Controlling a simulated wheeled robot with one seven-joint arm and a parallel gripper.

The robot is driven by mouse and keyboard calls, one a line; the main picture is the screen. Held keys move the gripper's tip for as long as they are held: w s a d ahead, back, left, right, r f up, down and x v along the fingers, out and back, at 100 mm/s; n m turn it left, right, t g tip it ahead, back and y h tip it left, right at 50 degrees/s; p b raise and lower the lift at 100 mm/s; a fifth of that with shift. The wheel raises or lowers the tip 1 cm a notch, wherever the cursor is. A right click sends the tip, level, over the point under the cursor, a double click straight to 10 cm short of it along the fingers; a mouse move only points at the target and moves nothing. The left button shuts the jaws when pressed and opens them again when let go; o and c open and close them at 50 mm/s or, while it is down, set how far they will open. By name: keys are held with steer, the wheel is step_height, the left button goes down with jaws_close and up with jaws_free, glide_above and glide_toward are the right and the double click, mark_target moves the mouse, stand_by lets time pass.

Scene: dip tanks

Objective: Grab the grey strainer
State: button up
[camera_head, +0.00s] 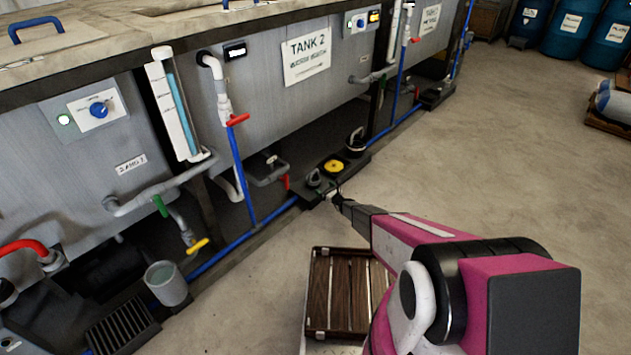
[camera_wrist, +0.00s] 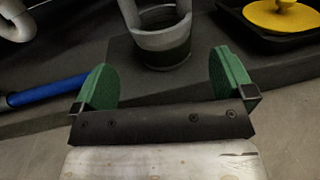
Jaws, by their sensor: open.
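The grey strainer (camera_wrist: 160,42) stands upright on a dark ledge in the wrist view, with a raised handle loop cut off by the top edge. A small grey object on the ledge beside the tanks in the head view appears to be the same strainer (camera_head: 314,179). My gripper (camera_wrist: 164,80) is open, its two green fingers spread apart with nothing between them. The strainer is just beyond the fingertips, roughly centred on the gap. In the head view my gripper (camera_head: 336,199) is small and dark at the ledge's near edge, close to the strainer.
A yellow round thing (camera_wrist: 283,15) sits in a black tray right of the strainer. A blue pipe (camera_wrist: 50,90) lies at left. Tank 2 (camera_head: 275,75) and its pipework stand behind the ledge. A wooden slatted crate (camera_head: 338,325) is on the floor below my arm.

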mark_target(318, 182)
steer(key=x, duration=0.9)
steer(key=shift+w+a, duration=0.1)
steer(key=shift+w, duration=0.05)
steer(key=c, duration=0.6)
